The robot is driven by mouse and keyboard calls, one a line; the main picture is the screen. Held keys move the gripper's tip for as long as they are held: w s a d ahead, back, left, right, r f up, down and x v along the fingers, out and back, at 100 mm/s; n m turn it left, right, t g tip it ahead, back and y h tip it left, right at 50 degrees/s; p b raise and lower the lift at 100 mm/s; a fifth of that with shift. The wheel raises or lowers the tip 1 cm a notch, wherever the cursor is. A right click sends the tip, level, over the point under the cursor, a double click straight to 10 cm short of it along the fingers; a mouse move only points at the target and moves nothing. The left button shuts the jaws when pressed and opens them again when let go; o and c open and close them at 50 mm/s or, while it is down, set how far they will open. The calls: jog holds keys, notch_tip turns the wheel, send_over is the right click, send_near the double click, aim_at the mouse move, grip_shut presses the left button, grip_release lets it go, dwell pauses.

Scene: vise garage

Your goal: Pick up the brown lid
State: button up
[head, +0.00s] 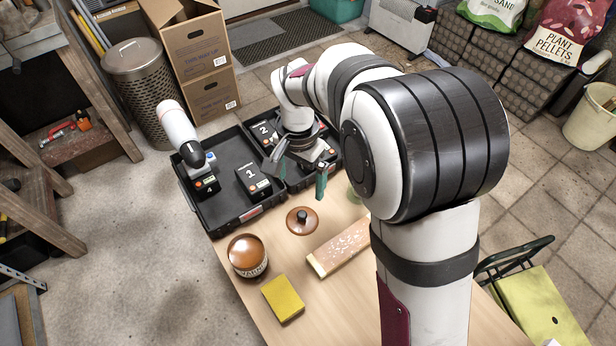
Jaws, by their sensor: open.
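The brown lid (302,221), a round disc with a dark knob in its middle, lies on the wooden table (240,300). A short round tin (248,262) with a light lettered label and a glossy brown top stands to the lid's lower left. I cannot tell if that top is a cover or its contents. My gripper (300,174) is open, with greenish fingers apart and nothing seen between them. It is above the lid in the picture, near the case's edge, and not touching the lid.
A black open case (228,217) at the table's far end holds power tool parts and numbered batteries (253,182). A yellow block (283,298) and a worn wooden block (340,246) lie near the lid. A greenish object (354,194) is partly hidden behind my arm.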

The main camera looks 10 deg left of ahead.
aim_at(302, 215)
notch_tip(302, 215, down, 14)
jog(key=shift+d+f, duration=0.1)
jog(key=shift+s, duration=0.1)
jog(key=c, duration=1.5)
